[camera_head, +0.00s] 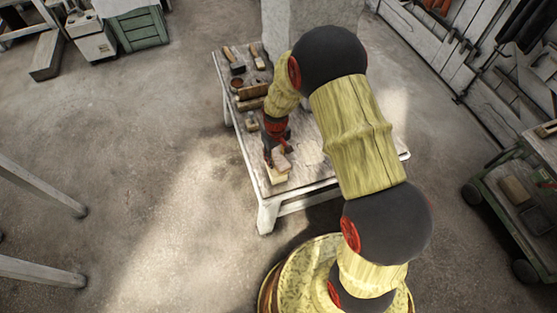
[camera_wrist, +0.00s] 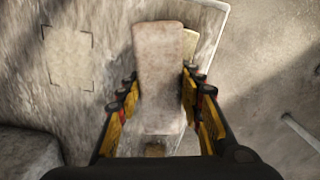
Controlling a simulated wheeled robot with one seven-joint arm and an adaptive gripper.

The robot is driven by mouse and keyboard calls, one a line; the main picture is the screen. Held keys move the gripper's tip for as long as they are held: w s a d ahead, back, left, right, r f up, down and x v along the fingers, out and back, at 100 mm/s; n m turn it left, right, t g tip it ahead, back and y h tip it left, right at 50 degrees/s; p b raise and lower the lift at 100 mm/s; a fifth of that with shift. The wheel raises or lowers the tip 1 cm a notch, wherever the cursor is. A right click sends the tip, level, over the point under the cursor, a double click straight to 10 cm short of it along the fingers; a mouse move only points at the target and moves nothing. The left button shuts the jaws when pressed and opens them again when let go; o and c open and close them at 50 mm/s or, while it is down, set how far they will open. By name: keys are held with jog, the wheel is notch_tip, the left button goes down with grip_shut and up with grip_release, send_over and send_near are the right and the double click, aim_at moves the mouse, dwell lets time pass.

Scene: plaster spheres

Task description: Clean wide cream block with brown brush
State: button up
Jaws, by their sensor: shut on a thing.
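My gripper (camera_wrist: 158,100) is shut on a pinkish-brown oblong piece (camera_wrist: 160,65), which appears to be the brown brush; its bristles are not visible. In the head view the piece (camera_head: 282,162) is tilted at the table's front left corner, with my gripper (camera_head: 276,150) just above it. A pale cream block (camera_head: 277,177) lies beneath it. In the wrist view the block (camera_wrist: 189,45) shows only as a strip past the piece's right edge; most of it is hidden. I cannot tell whether the two touch.
The worn table (camera_head: 308,178) has bare wood right of my gripper, partly hidden by my arm. Brown wooden pieces (camera_head: 251,103), a hammer-like tool (camera_head: 234,62) and a small round dish (camera_head: 236,85) lie farther back. A green cart (camera_head: 515,195) stands at right.

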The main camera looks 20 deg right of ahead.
aim_at(282, 163)
dwell(0.3)
jog(key=shift+s+d+p, duration=0.3)
jog(key=shift+s+p, duration=0.05)
jog(key=shift+s, duration=0.7)
jog(key=shift+s+d+p, duration=0.25)
jog(key=shift+s+p, duration=0.05)
jog(key=shift+s, duration=0.7)
jog(key=shift+w+a+r+p, duration=0.2)
jog(key=shift+w+r, duration=0.15)
jog(key=shift+w, duration=0.2)
jog(key=shift+w+a+r+p, duration=0.15)
jog(key=shift+w+r, duration=0.2)
jog(key=shift+w, duration=0.2)
jog(key=shift+f+b, duration=0.3)
jog(key=shift+f, duration=0.45)
jog(key=shift+w+a+r, duration=0.1)
jog(key=shift+w, duration=0.4)
jog(key=shift+w+a, duration=0.1)
jog(key=shift+w, duration=0.45)
